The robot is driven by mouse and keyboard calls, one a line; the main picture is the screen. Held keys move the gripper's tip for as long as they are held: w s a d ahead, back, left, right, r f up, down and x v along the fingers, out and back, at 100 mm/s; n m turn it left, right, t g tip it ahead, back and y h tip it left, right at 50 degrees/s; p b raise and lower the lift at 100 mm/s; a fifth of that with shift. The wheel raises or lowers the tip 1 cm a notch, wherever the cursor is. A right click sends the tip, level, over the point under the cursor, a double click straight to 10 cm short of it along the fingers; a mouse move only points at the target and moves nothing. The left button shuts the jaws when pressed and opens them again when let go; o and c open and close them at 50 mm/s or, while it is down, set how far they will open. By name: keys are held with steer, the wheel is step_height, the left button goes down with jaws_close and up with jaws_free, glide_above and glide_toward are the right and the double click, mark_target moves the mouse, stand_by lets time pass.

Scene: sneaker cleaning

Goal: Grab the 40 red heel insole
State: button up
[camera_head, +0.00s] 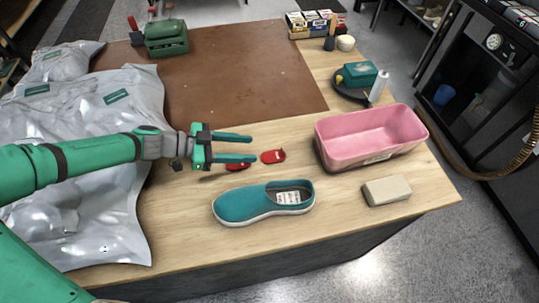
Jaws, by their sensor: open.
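Two small red heel insoles lie on the wooden table near the middle. One red insole (273,156) lies in full view just right of my fingertips. The other red insole (238,167) lies partly hidden under my lower finger. The size marks on them are too small to read. My gripper (254,148) is open and empty, reaching in from the left with its two green fingers pointing right. It appears to hover above the table, beside the uncovered insole. A teal shoe (247,204) with a white sole sits in front of the insoles.
A pink bin (365,150) stands at the right, with a beige block (387,190) in front of it. Silver plastic bags (85,150) cover the left side. A brown mat (235,75) lies behind. A green toolbox (165,38) and a round dark tray (352,92) stand farther back.

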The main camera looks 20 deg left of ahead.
mark_target(282, 152)
steer(key=x, duration=1)
steer(key=shift+d+f, duration=0.25)
steer(key=shift+s+a, duration=0.1)
steer(key=c, duration=0.8)
steer(key=shift+c, duration=0.7)
